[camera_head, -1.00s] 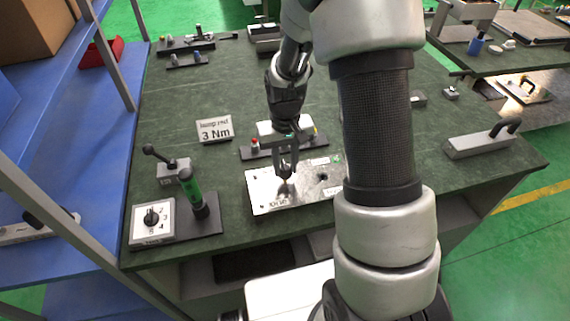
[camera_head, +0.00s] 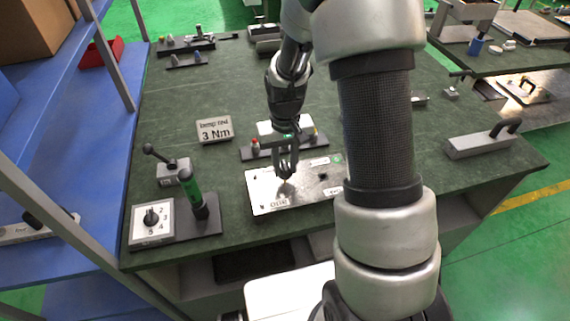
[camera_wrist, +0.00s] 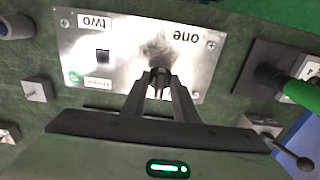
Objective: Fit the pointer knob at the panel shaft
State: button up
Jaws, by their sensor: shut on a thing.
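The metal panel (camera_head: 265,190) lies flat on the green bench in front of my arm. A small dark square feature (camera_wrist: 102,56) sits near "two". My gripper (camera_head: 286,173) points down over the left part of the panel. In the wrist view my gripper (camera_wrist: 160,82) is shut on a small dark piece, apparently the pointer knob (camera_wrist: 160,74), near "one". The panel shaft is hidden by the fingers, and I cannot tell whether the knob touches it.
A dial plate (camera_head: 140,222) with numbers and a green-handled tool (camera_head: 190,185) stand at the bench's front left. A "3 Nm" sign (camera_head: 214,130) stands behind them. A small rack (camera_head: 255,153) lies just behind the panel. A handled grey block (camera_head: 480,146) is at right.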

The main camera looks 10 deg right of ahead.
aim_at(285, 172)
jog(key=shift+f+b, duration=1.3)
jog(key=shift+f, duration=0.35)
jog(key=o, duration=1.1)
notch_tip(285, 172, up, 18)
jog(key=p, duration=0.1)
jog(key=shift+f, duration=0.25)
